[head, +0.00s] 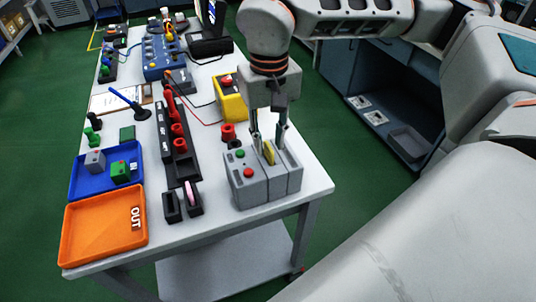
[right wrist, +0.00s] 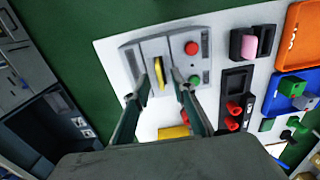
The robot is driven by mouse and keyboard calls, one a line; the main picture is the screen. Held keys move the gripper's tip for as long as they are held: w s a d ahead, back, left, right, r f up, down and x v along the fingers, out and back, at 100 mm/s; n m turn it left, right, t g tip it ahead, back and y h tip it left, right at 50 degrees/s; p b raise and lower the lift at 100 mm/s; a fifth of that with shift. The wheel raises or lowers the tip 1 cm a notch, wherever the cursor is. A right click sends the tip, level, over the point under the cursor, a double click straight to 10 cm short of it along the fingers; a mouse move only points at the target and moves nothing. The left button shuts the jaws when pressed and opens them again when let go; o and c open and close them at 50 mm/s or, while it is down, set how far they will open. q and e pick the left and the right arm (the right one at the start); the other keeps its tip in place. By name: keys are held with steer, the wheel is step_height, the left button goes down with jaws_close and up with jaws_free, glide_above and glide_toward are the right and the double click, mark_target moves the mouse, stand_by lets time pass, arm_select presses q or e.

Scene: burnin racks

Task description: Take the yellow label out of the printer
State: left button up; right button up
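The grey printer (head: 247,185) stands at the near right corner of the white table, with a green and a red button on one section. The yellow label (head: 269,152) stands up out of a slot in its top. It also shows in the right wrist view (right wrist: 159,76), close to the left-hand fingertip. My right gripper (head: 270,138) points down over the printer, its fingers apart on either side of the label. In the right wrist view a gap shows between the fingertips (right wrist: 167,68). Whether a finger touches the label cannot be told. My left gripper is not in view.
A black rack with red parts (head: 180,150), black holders (head: 172,206), one with a pink piece, and a yellow box (head: 231,107) stand near the printer. An orange OUT tray (head: 85,235) and a blue tray (head: 84,184) lie at left. The table edge is close.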

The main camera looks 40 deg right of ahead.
step_height(320, 180, down, 2)
steer(key=shift+f, duration=0.25)
steer(key=shift+c, duration=1.2)
jaws_close()
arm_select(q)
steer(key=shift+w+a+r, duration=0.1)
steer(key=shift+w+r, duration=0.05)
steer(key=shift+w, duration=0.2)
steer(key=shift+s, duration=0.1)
